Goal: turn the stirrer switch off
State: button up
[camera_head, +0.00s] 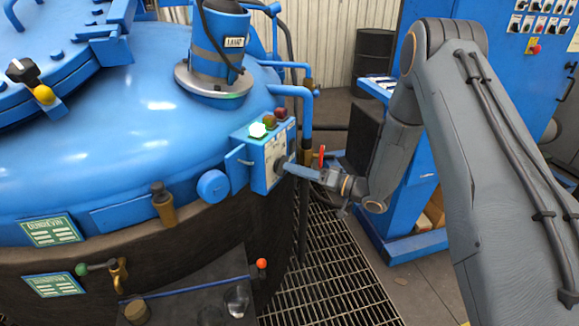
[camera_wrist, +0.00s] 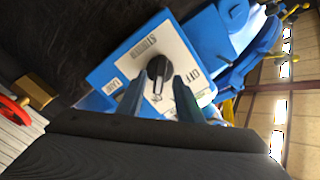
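The stirrer switch is a black rotary knob (camera_wrist: 158,68) on a white plate marked OFF and ON, seen in the wrist view. The knob's bar lies toward the ON label, at the bottom of the picture. My gripper (camera_wrist: 158,84) is open, with one finger on each side of the knob; I cannot tell whether either finger touches it.
Two dark red lamps (camera_head: 275,118) sit behind the green one. The blue vessel (camera_head: 130,150) fills the left, with a stirrer motor (camera_head: 220,45) on top. A red-handled valve (camera_head: 321,156) is close to my gripper. Grating (camera_head: 325,270) lies below; a blue cabinet (camera_head: 505,75) stands behind my arm.

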jog(key=shift+x, duration=1.35)
grip_shut()
jog(key=shift+n, duration=0.4)
jog(key=n+b, duration=0.7)
jog(key=n, duration=0.9)
jog(key=shift+s+n, duration=0.2)
jog(key=shift+n, duration=0.5)
